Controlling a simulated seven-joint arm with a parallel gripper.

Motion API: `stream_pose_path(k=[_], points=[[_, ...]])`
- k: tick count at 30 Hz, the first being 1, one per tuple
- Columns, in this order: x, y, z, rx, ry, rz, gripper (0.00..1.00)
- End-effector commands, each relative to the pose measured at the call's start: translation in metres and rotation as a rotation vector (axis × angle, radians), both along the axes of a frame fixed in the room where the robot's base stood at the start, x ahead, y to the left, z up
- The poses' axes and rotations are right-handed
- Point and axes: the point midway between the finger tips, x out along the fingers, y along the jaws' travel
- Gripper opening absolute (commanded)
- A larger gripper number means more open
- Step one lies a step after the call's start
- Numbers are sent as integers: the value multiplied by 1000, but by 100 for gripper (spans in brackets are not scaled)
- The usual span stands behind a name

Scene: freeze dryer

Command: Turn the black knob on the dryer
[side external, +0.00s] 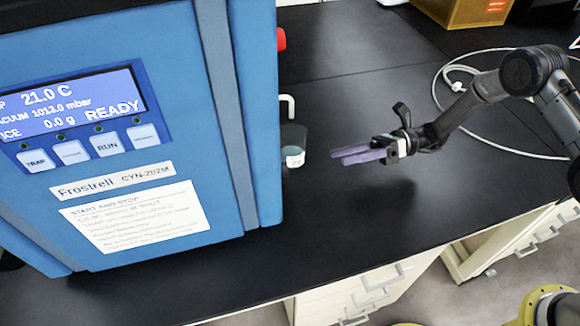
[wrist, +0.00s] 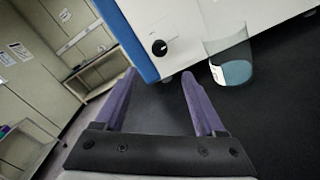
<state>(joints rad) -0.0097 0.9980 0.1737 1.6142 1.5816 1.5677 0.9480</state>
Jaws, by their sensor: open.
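The dryer (side external: 200,150) is a large blue box at the left of the side view, with a lit display reading READY. The black knob (wrist: 159,47) is round with a light mark and sits on the dryer's white side panel in the wrist view. It is hidden in the side view. My gripper (side external: 333,156) has two purple fingers and points left toward the dryer, with a clear gap before it. In the wrist view my gripper (wrist: 160,75) is open and empty, its fingers spread below the knob and not touching it.
A glass beaker (side external: 294,145) with a label stands beside the dryer; it also shows in the wrist view (wrist: 236,70), right of the knob. A red part (side external: 281,39) sticks out of the dryer. A white cable (side external: 455,85) lies on the black bench (side external: 330,230).

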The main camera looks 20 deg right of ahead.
Motion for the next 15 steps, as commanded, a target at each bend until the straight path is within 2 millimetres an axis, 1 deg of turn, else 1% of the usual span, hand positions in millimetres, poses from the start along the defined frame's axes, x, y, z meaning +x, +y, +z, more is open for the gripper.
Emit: stream_pose_path(k=[5, 15], points=[[-1, 25, 0, 0, 0, 5, 72], [-1, 92, 0, -1, -3, 6, 72]])
